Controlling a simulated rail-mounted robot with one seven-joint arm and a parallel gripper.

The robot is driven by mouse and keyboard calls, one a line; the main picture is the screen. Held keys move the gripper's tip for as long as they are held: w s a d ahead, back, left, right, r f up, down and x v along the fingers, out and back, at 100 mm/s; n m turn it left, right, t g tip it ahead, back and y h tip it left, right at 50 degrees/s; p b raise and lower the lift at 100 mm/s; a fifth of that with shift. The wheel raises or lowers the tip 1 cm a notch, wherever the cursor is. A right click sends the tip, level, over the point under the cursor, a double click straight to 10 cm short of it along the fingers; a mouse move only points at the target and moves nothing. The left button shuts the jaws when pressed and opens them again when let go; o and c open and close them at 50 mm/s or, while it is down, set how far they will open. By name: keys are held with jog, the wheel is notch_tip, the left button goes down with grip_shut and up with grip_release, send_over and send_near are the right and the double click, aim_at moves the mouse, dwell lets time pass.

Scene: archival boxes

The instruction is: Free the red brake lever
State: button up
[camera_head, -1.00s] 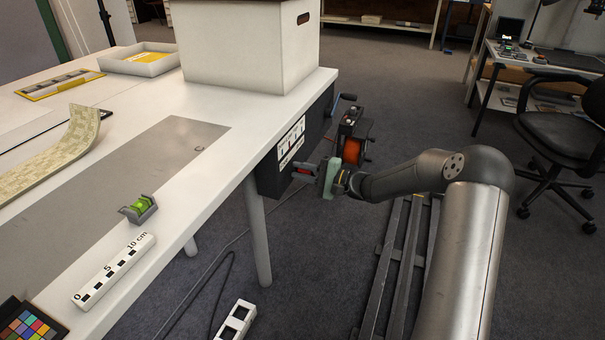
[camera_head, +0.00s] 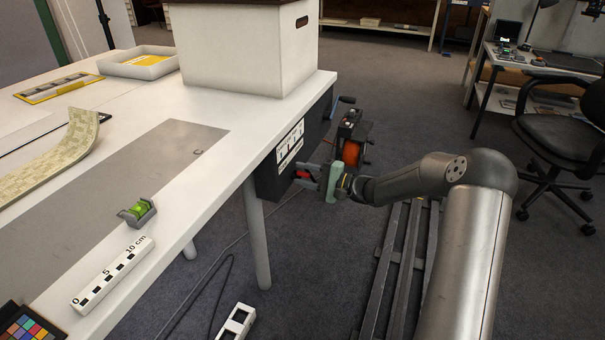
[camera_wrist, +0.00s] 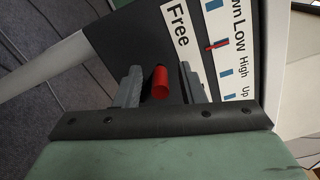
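The red brake lever (camera_wrist: 160,82) shows as a short red cylinder sticking out of a dark control box (camera_head: 268,182) at the table's end. My gripper (camera_head: 306,174) has a pale green body and two grey fingers. In the wrist view my gripper (camera_wrist: 161,80) is open, with one finger on each side of the red lever. A gap shows on both sides, so the fingers look apart from it. The lever's base is hard to see. A white label (camera_wrist: 183,40) beside it reads "Free", and a neighbouring label reads "Low", "High" and "Up".
An orange reel (camera_head: 352,150) and a dark crank handle (camera_head: 345,100) sit just behind the gripper. A large white box (camera_head: 240,50) stands on the white table (camera_head: 130,190) above the control box. Open floor lies below, with a table leg (camera_head: 257,235) close by.

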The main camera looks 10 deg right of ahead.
jog(key=p+v, duration=0.4)
jog(key=v, duration=1.2)
jog(key=shift+s+d, duration=0.2)
jog(key=shift+d, duration=0.15)
jog(key=s+a+r+n+g+h+p, duration=0.5)
jog(key=s+a+r+g+p, duration=0.4)
jog(key=s+a+r+p, duration=0.65)
jog(key=s+d+r+n+h+p, duration=0.1)
jog(key=s+r+n+h+p, duration=0.1)
jog(key=s+r+h+p, duration=0.3)
jog(key=s+d+r+n+h+p, duration=0.2)
jog(key=s+r+h+p, duration=0.3)
jog(key=s+r+p, duration=0.6)
notch_tip(320, 180, up, 7)
jog(key=shift+s+f+n, duration=0.2)
jog(key=shift+s+n, duration=0.3)
jog(key=shift+s, duration=0.45)
